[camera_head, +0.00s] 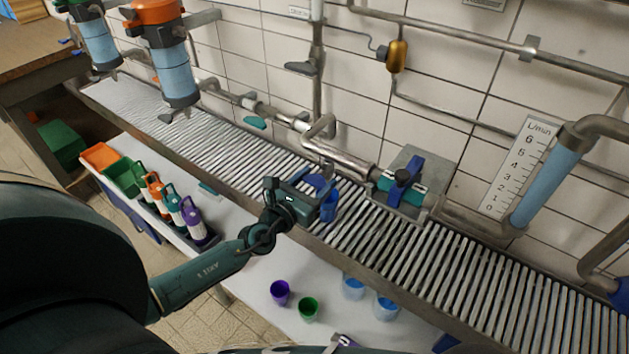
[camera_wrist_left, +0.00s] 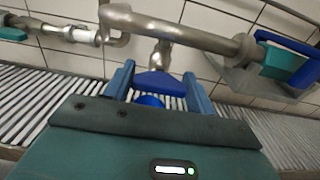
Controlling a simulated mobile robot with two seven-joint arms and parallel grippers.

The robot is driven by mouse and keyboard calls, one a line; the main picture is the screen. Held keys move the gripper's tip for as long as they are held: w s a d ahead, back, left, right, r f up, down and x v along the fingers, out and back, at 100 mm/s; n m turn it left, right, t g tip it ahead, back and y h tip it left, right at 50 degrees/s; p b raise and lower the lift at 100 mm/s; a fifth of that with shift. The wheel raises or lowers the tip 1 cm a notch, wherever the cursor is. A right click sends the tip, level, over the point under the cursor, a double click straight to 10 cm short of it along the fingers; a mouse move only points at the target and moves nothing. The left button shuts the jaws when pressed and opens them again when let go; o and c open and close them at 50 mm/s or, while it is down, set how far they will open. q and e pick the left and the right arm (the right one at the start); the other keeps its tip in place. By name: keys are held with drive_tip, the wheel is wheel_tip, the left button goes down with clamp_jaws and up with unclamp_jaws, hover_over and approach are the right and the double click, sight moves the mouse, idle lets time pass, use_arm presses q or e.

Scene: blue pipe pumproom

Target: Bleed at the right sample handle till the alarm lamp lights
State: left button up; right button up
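A blue triangular handle (camera_head: 318,181) sits on a pipe branch above the grating; it also shows in the left wrist view (camera_wrist_left: 159,84). My left gripper (camera_head: 312,192) is at this handle, with its fingers (camera_wrist_left: 158,88) apart on either side of it. No firm contact can be made out. A blue cup (camera_head: 329,206) is just below and partly hidden by the gripper; its rim shows behind the fingers in the left wrist view (camera_wrist_left: 150,101). An amber bulb-like fitting (camera_head: 397,56) on the wall shows no clear glow. Blue parts at the bottom edge (camera_head: 445,344) may be my right gripper.
A teal handle (camera_head: 255,122) hangs farther left along the pipe. A valve with a blue lever (camera_head: 403,181) is to the right, near a level gauge (camera_head: 545,185).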

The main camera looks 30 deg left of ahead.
use_arm(q)
drive_tip(key=c, duration=0.5)
drive_tip(key=shift+o, duration=0.2)
use_arm(e)
drive_tip(key=shift+s+f, duration=0.15)
drive_tip(key=shift+s, duration=0.15)
